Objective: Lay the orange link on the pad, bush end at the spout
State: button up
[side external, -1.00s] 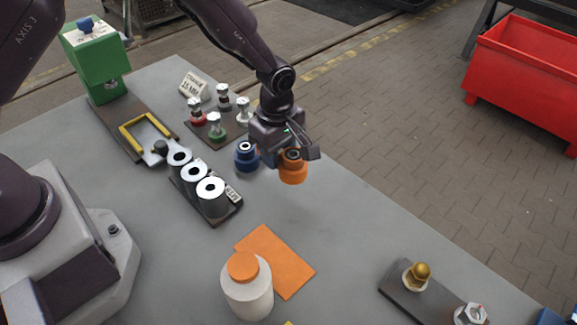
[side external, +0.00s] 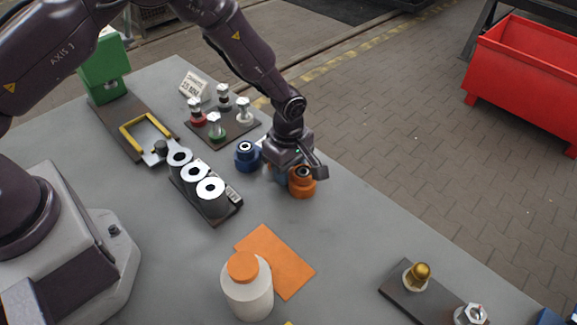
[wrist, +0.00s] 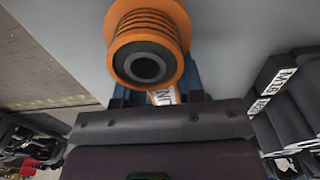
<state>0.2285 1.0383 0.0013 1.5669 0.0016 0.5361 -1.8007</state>
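The orange link shows its thick ribbed bush end (side external: 302,185) just right of my gripper (side external: 282,175) in the side view. In the wrist view the bush end (wrist: 148,40), with a dark ring and hole, fills the top middle. My gripper (wrist: 158,92) is shut on the link's narrow labelled part. The link's far end is hidden, and I cannot tell whether it clears the table. A flat orange pad (side external: 282,262) lies in the front middle, apart from the link. A white bottle (side external: 248,295) with an orange cap stands at the pad's near left. I cannot make out a spout clearly.
A blue bush-ended part (side external: 246,156) stands left of my gripper. A black holder with white-faced rings (side external: 210,200) and a rack of small parts (side external: 215,127) lie further left. Table between is clear.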

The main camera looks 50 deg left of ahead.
jog(key=o, duration=0.3)
jog(key=s+a+r+m+t, duration=0.1)
jog(key=s+r+m, duration=0.1)
jog(key=r, duration=0.9)
jog(key=s+a+r+m, duration=0.1)
jog(key=a+r+m, duration=0.1)
jog(key=r, duration=0.9)
jog(key=s+a+r+m+t, duration=0.1)
jog(key=s+a+r+m, duration=0.1)
jog(key=s+r+m, duration=0.2)
jog(key=s+a+r+m+t, duration=0.2)
jog(key=s+r+m, duration=0.2)
jog(key=s, duration=0.6)
jog(key=s+a+r+m+t, duration=0.1)
jog(key=s+a+r+m, duration=0.2)
jog(key=s+m, duration=0.3)
jog(key=shift+s+r+t, duration=0.3)
jog(key=shift+s+r, duration=0.3)
jog(key=shift+r, duration=0.2)
